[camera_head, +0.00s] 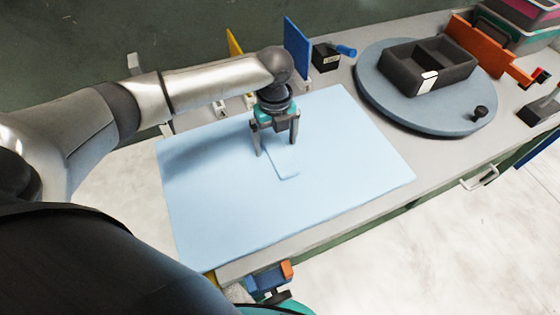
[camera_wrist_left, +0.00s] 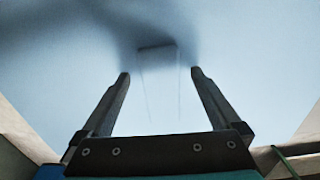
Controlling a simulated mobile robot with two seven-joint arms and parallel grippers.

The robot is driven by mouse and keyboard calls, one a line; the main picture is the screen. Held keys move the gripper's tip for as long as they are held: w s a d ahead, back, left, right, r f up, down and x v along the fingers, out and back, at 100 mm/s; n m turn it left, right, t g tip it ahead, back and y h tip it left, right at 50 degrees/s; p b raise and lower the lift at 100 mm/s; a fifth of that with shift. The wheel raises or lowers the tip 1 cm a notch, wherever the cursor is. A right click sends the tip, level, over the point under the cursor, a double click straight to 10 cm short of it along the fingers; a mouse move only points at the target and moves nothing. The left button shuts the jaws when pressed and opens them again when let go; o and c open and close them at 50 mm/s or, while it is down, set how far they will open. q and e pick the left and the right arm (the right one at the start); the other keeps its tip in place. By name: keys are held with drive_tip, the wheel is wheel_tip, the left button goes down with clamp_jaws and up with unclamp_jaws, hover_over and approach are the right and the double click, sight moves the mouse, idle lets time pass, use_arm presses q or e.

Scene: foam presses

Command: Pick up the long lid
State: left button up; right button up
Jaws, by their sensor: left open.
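The long lid (camera_head: 285,163) is a thin, narrow light blue piece lying flat on the light blue mat (camera_head: 350,180). It is almost the same colour as the mat, so only its edges stand out. My left gripper (camera_head: 275,149) points down over it, open, with its fingers spread around its far part. In the left wrist view, the lid (camera_wrist_left: 158,85) lies between the two open fingers (camera_wrist_left: 160,72), with nothing gripped. I cannot tell how high the fingertips are above the mat.
A round grey-blue turntable (camera_head: 390,113) at the right carries a black two-compartment box (camera_head: 458,72) and a small black knob (camera_head: 480,112). An upright blue panel (camera_head: 297,47) and a small black box (camera_head: 326,57) stand behind my left gripper. The mat's front and right are clear.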

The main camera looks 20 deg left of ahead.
use_arm(q)
drive_tip(key=shift+f, duration=0.3)
drive_tip(key=shift+c, duration=0.4)
drive_tip(key=c, duration=1.4)
drive_tip(key=shift+r, duration=0.15)
drive_tip(key=shift+c, duration=0.2)
